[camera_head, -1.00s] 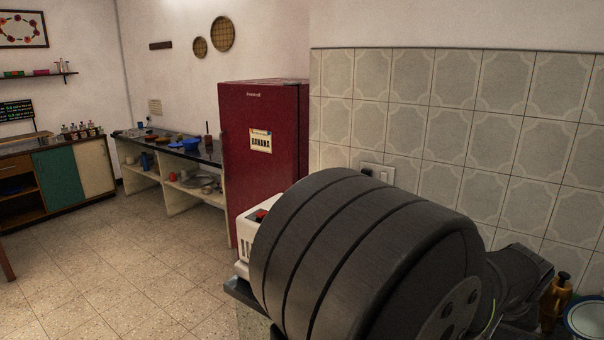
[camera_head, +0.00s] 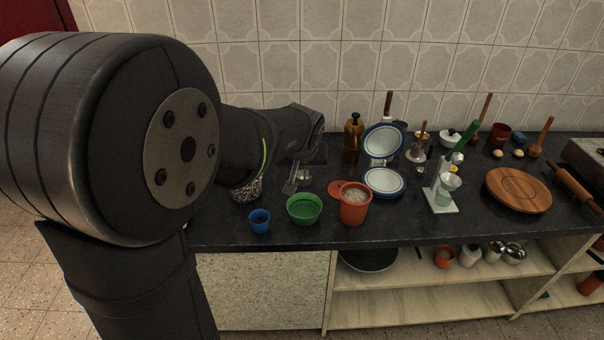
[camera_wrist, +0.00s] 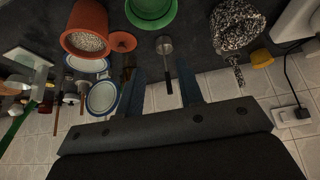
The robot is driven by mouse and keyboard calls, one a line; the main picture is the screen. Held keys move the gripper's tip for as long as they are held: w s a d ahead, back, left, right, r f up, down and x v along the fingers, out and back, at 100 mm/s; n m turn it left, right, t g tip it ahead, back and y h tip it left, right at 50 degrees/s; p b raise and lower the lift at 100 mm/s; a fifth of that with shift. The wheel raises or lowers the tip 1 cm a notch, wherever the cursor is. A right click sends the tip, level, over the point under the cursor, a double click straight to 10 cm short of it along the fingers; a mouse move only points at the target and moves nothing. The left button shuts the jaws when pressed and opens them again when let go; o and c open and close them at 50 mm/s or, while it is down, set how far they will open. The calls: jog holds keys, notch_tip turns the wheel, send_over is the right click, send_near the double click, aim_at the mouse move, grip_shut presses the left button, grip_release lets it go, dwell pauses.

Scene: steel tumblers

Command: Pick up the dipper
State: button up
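The dipper (camera_head: 304,177) appears to be the small steel cup with a long thin handle on the dark counter. In the wrist view the dipper (camera_wrist: 165,45) has its cup ahead of my gripper, and its handle runs back between the two fingers. My gripper (camera_wrist: 160,78) is open, with one finger on each side of the handle and nothing visibly held. In the head view my gripper (camera_head: 293,180) is low over the counter, just left of the dipper's cup. My arm and gripper hide most of the handle there.
A green bowl (camera_head: 304,209), blue cup (camera_head: 259,221) and orange canister (camera_head: 354,204) of pale grains stand in front. A speckled vessel (camera_wrist: 238,25) stands beside the dipper. Blue-rimmed plates (camera_head: 384,182) and a bottle (camera_head: 353,138) are to the right. A tiled wall closes the back.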

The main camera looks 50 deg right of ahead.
jog(key=w+a+f+m+h, duration=0.1)
jog(key=w+f+m+h, duration=0.5)
jog(key=w+h, duration=0.5)
jog(key=d, duration=0.5)
jog(key=w+d+h, duration=0.1)
jog(key=d, duration=0.5)
jog(key=w+d+h, duration=0.1)
jog(key=d, duration=0.4)
jog(key=shift+d+f, duration=0.2)
jog(key=shift+f, duration=0.05)
grip_shut()
